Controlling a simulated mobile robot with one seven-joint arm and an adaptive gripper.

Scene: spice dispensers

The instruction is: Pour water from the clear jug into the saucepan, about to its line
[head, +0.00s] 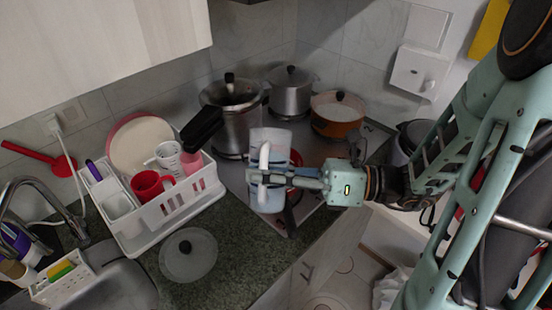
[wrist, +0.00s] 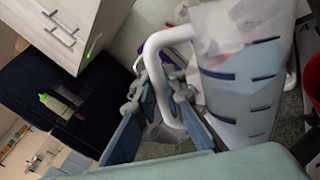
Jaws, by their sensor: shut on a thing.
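The clear jug (head: 268,142), with a white handle and blue level marks, is held up over the stove front. My gripper (head: 262,178) is shut on its handle. In the wrist view the fingers (wrist: 155,98) close around the white handle, and the jug body (wrist: 238,90) is to their right, tilted in the picture. I cannot tell the water level. Behind the jug a red pan (head: 296,158) shows only in part, and a red rim (wrist: 313,82) is at the wrist view's right edge.
A lidded steel pot (head: 291,95) and an orange pot (head: 338,118) stand at the back. A white dish rack (head: 165,226) with red cups is left of the jug. A glass lid (head: 188,255) lies on the dark counter (head: 235,262), which is otherwise clear there.

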